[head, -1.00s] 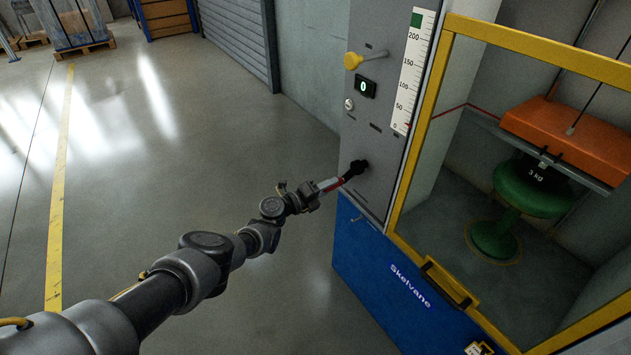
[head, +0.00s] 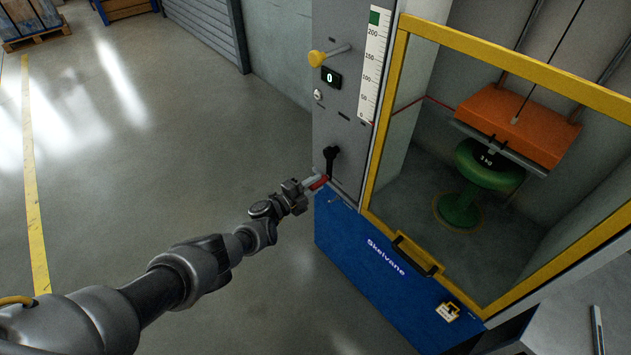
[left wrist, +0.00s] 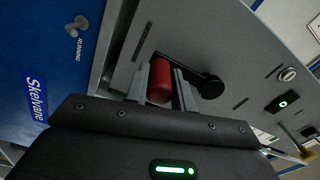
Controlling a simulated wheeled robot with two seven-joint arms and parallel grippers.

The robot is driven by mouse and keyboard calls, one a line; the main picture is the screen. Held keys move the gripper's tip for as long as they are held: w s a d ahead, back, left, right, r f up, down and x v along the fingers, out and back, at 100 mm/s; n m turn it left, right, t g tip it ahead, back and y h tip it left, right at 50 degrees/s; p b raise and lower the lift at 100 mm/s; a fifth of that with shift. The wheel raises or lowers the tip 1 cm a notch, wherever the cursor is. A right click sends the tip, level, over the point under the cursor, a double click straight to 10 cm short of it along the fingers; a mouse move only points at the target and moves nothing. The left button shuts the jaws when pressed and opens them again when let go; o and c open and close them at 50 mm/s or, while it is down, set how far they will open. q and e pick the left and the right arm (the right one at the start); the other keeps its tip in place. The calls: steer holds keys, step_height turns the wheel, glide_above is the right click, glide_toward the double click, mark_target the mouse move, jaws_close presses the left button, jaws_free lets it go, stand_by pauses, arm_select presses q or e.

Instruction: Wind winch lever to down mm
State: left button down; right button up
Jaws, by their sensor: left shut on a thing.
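The winch lever is a black crank arm (head: 331,158) on the grey machine panel (head: 343,120), with a red grip (head: 319,182) at its lower end. My left gripper (head: 312,185) is shut on the red grip; in the left wrist view the red grip (left wrist: 160,82) sits between the two fingers, and the black arm and hub (left wrist: 208,86) lie to its right. A white scale (head: 372,65) marked 0 to 200 has a green block at its top and a red line near its bottom. The counter display (head: 331,77) reads 0. The right gripper is out of view.
A yellow-knobbed handle (head: 318,58) sticks out above the display. The blue base (head: 350,245) stands below. Open floor lies to the left.

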arm_select(q)
steer(key=shift+d+r, duration=0.3)
steer(key=shift+d, duration=0.2)
steer(key=c, duration=1.5)
jaws_free()
steer(key=o, duration=0.3)
steer(key=shift+f, duration=0.2)
steer(key=shift+a, duration=0.25)
steer(key=shift+s+a+r+p, duration=0.1)
steer(key=shift+s+a+p, duration=0.2)
steer(key=shift+p, duration=0.2)
steer(key=shift+p+v, duration=2.9)
steer(key=shift+v, duration=2.05)
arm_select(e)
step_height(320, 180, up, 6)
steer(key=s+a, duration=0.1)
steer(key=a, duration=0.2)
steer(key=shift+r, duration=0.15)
